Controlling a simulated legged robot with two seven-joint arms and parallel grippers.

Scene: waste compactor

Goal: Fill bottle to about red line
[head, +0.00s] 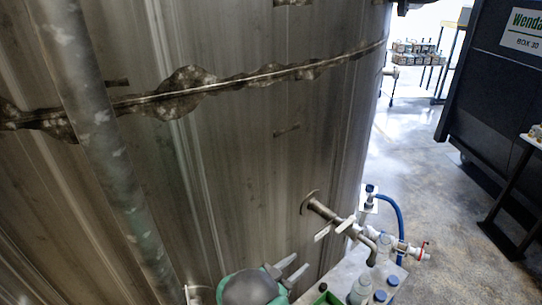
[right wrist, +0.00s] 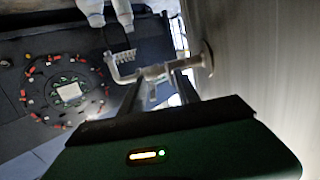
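A metal pipe (head: 330,213) with a tap comes out of the big tank (head: 240,170) in the head view. A pale bottle (head: 360,291) and bottles with blue caps (head: 393,281) stand lower down on a light surface. No red line on a bottle can be made out.
A white valve with a red handle (head: 424,250) and a blue hose (head: 398,208) sit at the pipe's right. A green container edge (head: 325,298) shows at the bottom. A dark box unit (head: 490,90) stands at right. Floor (head: 420,165) between is clear.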

